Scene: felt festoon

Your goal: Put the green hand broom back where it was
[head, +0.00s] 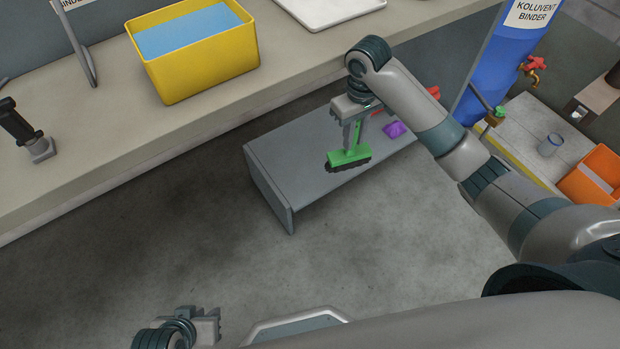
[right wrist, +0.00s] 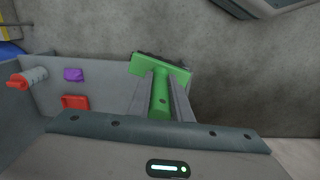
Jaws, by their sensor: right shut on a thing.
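The green hand broom (head: 349,156) has a green block with dark bristles below and a green handle. My right gripper (head: 352,128) is shut on its handle, with the broom's head hanging down over the grey bench (head: 290,150). I cannot tell whether the bristles touch the bench top. In the right wrist view the broom (right wrist: 161,92) stands between the two fingers, its head away from the camera. My left gripper (head: 209,323) is at the bottom of the head view, away from the broom, and its jaw opening is unclear.
On the bench are a purple thing (head: 395,129) and red things; a red block (right wrist: 75,102) shows in the right wrist view. Behind is a counter with a yellow bin (head: 197,75). A blue drum (head: 497,60) and an orange crate (head: 597,172) stand right. The floor in front is clear.

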